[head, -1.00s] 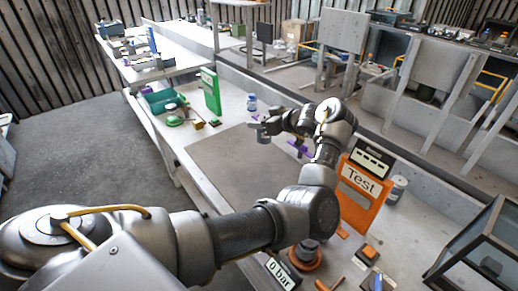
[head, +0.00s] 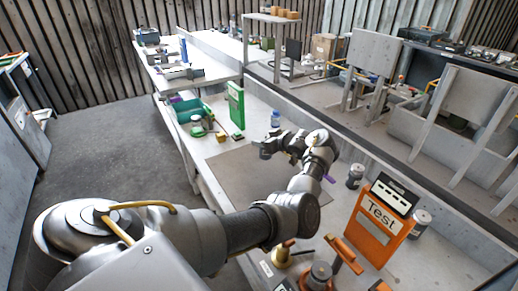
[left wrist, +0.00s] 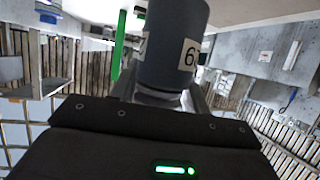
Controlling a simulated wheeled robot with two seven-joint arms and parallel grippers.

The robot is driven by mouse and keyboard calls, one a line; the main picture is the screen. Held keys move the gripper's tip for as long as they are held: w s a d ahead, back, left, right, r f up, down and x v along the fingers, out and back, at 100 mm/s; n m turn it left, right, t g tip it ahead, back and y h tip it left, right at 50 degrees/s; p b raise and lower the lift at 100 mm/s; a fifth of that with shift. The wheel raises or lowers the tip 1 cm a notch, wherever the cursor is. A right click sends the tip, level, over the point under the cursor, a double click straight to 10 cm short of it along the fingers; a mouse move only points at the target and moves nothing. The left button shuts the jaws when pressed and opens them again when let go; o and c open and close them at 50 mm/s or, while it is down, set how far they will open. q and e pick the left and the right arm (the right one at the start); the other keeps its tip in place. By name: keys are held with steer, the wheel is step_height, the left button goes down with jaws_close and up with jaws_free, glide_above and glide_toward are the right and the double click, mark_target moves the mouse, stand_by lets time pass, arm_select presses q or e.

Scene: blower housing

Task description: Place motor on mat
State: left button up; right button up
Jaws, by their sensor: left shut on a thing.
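The motor is a dark grey cylinder with a white label in the left wrist view (left wrist: 172,55); in the head view it shows small and grey (head: 265,154). My left gripper (head: 270,147) is shut on it and holds it over the far part of the mat. The mat (head: 240,178) is a flat grey-brown sheet on the bench, partly hidden by my left arm. I cannot tell the exact gap between motor and mat. My right gripper is not in view.
An orange Test stand (head: 377,222) and grey canisters (head: 421,224) stand to the right. The left part of the mat is clear.

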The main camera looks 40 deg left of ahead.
arm_select(q)
steer(key=shift+w+a+f, duration=0.1)
steer(key=shift+a+f, duration=1)
steer(key=shift+f, duration=0.1)
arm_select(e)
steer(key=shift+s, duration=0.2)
arm_select(q)
steer(key=f, duration=0.3)
steer(key=shift+a+f, duration=0.25)
steer(key=shift+f, duration=0.05)
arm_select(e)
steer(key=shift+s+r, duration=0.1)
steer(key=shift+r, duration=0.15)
arm_select(q)
steer(key=shift+d, duration=0.1)
steer(key=shift+f, duration=0.1)
steer(key=o, duration=0.8)
steer(key=shift+f, duration=0.15)
steer(key=o, duration=0.4)
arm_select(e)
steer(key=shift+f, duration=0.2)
